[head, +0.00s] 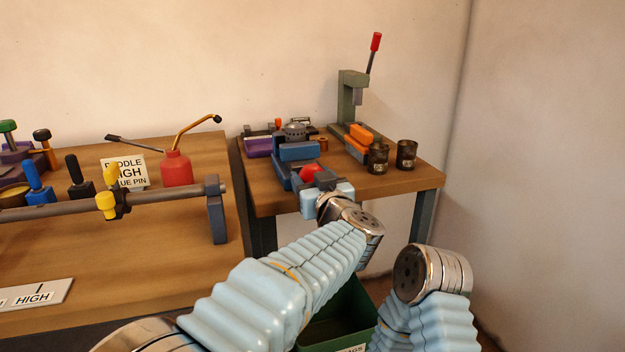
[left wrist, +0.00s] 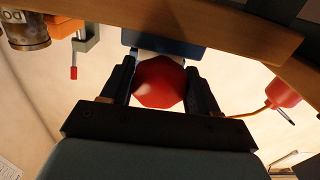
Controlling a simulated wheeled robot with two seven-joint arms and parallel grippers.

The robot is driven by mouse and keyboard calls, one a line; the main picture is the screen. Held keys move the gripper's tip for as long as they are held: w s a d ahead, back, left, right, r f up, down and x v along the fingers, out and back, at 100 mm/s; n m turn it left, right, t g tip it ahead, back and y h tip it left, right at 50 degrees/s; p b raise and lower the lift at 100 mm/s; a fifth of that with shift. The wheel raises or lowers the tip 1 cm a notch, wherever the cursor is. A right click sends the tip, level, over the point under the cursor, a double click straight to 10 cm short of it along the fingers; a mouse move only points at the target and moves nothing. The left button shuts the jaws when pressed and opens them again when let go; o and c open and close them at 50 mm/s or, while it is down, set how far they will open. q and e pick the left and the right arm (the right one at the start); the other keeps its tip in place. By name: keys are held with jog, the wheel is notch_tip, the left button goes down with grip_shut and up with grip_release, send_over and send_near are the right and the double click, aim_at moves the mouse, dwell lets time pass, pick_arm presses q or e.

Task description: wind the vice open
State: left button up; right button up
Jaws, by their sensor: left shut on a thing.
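The blue vice (head: 297,151) sits at the front left of the small wooden table, with a dark round piece on top. Its red knob (head: 311,172) faces me at the table's front edge. My left gripper (head: 314,178) reaches up to the vice and is shut on the red knob. In the left wrist view, the red knob (left wrist: 160,85) lies between the two dark fingers, with a blue part of the vice (left wrist: 178,45) just beyond. The vice's jaw gap is not clear. My right gripper is out of view; only part of my right arm shows at the lower right.
The small table (head: 395,184) also bears a grey-green press (head: 350,100) with a red-tipped lever, an orange block (head: 359,138) and dark cans (head: 406,154). A long bench (head: 160,245) at left holds a red oil can (head: 176,168). A green bin (head: 340,325) stands below.

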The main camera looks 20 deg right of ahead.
pick_arm(q)
jog(key=n, duration=0.4)
jog(key=n+b, duration=0.1)
jog(key=n, duration=0.4)
jog(key=shift+f+b, duration=0.1)
jog(key=shift+b, duration=0.25)
jog(key=n+b, duration=0.2)
jog(key=n, duration=0.3)
jog(key=shift+d+b, duration=0.1)
jog(key=shift+b, duration=0.25)
jog(key=shift+n+b, duration=1.3)
jog(key=shift+n, duration=1.4)
jog(key=o, duration=1)
